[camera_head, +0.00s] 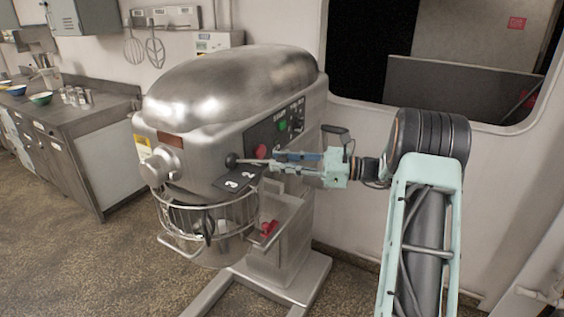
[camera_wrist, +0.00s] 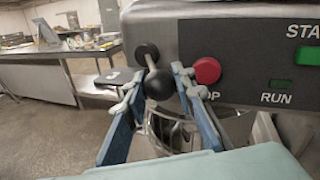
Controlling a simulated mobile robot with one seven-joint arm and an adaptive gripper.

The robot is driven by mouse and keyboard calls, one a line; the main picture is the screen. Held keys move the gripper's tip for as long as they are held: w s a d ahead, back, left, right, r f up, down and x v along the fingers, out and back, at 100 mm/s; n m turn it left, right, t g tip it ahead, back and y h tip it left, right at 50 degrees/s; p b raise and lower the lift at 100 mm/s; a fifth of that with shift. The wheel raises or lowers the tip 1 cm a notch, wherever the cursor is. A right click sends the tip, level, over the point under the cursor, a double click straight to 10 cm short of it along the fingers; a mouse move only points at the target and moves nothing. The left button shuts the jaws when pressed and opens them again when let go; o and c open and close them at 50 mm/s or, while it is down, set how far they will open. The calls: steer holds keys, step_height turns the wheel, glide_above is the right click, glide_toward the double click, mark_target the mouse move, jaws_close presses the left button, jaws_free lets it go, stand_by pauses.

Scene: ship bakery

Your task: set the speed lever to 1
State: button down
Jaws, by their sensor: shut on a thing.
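The speed lever is on the side of the big steel mixer (camera_head: 225,95). In the head view its dark rounded end (camera_head: 231,160) and a thin rod show just left of my gripper (camera_head: 268,163). A dark plate with white marks (camera_head: 231,184) lies below it; I cannot read the marks for certain. In the wrist view the lever's black ball (camera_wrist: 159,85) sits between the two fingertips of my gripper (camera_wrist: 160,82), with its rod running up to a dark round part. My gripper is shut on the lever. The fingers partly hide the number plate.
A red stop button (camera_wrist: 207,71) is close to the right finger, with a green button (camera_head: 282,126) beyond it on the control panel. The wire bowl guard (camera_head: 205,217) is below. A steel counter (camera_head: 90,120) stands left, with open floor between.

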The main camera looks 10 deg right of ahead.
steer(key=c, duration=1.6)
jaws_free()
steer(key=shift+w, duration=0.1)
steer(key=v, duration=1.2)
